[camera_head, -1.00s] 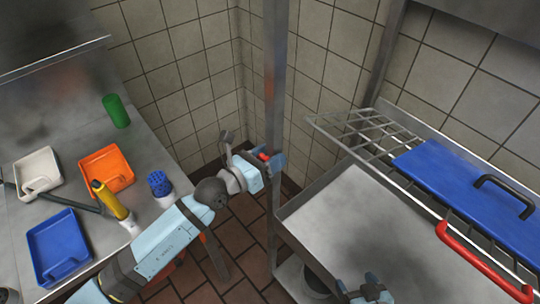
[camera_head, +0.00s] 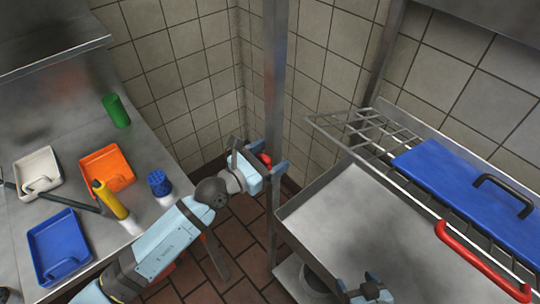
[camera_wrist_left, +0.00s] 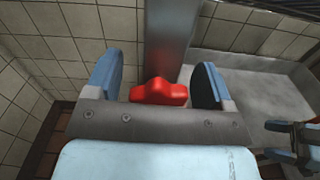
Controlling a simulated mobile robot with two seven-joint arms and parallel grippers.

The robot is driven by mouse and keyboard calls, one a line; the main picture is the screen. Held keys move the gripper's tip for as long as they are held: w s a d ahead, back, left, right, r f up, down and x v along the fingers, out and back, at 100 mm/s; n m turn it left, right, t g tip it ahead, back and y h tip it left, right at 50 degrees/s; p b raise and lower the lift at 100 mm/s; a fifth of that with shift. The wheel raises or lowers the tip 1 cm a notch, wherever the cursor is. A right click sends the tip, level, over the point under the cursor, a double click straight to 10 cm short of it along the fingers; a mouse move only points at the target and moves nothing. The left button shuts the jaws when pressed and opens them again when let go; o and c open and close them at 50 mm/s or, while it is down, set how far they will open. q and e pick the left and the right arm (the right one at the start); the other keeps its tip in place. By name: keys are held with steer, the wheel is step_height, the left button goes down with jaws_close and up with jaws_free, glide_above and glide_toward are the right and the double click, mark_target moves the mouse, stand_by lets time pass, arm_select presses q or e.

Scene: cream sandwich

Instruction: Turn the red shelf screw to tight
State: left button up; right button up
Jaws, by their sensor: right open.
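The red shelf screw (camera_head: 266,159) is on the grey upright post (camera_head: 276,90) at the centre of the head view. In the left wrist view the red screw head (camera_wrist_left: 158,92) is a lobed knob in front of the post. My left gripper (camera_head: 273,162) is at the screw. Its two blue fingers (camera_wrist_left: 158,82) are apart, one on each side of the knob, with gaps visible on both sides. My right gripper (camera_head: 368,288) is open and empty, low over the right-hand steel table. It also shows at the right of the left wrist view (camera_wrist_left: 290,140).
A wire shelf (camera_head: 350,128) holding a blue lid with a black handle (camera_head: 450,178) lies at the right, with a red handle (camera_head: 480,260) in front. The right steel table (camera_head: 350,205) is mostly bare.

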arm_select(q)
steer(key=shift+a, duration=0.1)
steer(key=b+v, duration=0.2)
steer(key=v, duration=1.1)
steer(key=shift+s+a, duration=0.2)
steer(key=shift+s, duration=0.05)
